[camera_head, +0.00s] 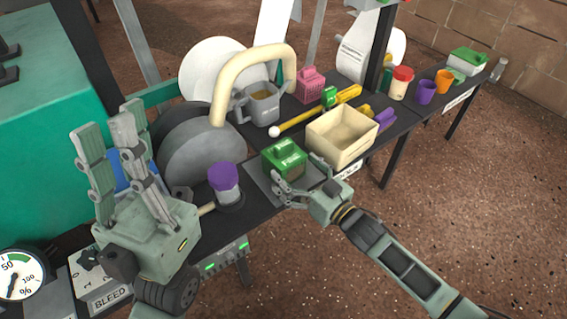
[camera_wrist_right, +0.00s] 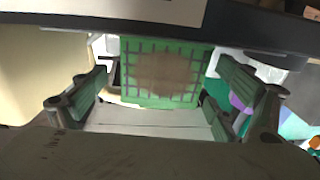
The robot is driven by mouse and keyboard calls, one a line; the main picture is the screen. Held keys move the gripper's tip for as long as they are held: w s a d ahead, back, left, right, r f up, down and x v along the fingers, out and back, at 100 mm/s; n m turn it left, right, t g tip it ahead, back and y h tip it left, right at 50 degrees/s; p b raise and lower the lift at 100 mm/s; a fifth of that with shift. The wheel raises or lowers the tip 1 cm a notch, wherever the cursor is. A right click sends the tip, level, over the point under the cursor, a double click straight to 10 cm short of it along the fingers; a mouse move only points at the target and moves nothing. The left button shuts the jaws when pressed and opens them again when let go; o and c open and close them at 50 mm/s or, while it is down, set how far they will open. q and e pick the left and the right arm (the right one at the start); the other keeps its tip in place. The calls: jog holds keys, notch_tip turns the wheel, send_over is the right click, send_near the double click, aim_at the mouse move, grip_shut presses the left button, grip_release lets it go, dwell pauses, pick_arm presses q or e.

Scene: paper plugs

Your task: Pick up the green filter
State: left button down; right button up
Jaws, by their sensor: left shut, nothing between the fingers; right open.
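The green filter (camera_head: 285,157) is a boxy green block with a raised top, sitting on a grey plate (camera_head: 262,182) at the front of the bench. In the right wrist view its green gridded face with a brown patch (camera_wrist_right: 165,72) shows between the fingers. My right gripper (camera_head: 298,180) is open, just in front of the filter, with one finger toward each side. Whether the fingers touch it cannot be told. My left gripper (camera_head: 118,150) is shut and empty, raised at the left, away from the filter.
A cream open box (camera_head: 342,137) stands close right of the filter. A purple-topped cylinder (camera_head: 224,180) stands to its left. Behind are a grey mug-like container (camera_head: 262,102), a yellow rod (camera_head: 312,110) and a pink basket (camera_head: 311,84). Another green-topped box (camera_head: 468,60) sits at the far right.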

aim_at(284, 161)
jog(key=b+x, duration=0.1)
jog(key=x, duration=0.3)
jog(key=shift+s+f+b, duration=0.1)
jog(key=shift+f+b, duration=0.1)
jog(key=shift+b, duration=0.2)
jog(key=shift+w+a+r, duration=0.1)
jog(key=shift+w+a, duration=0.15)
jog(key=c, duration=1.3)
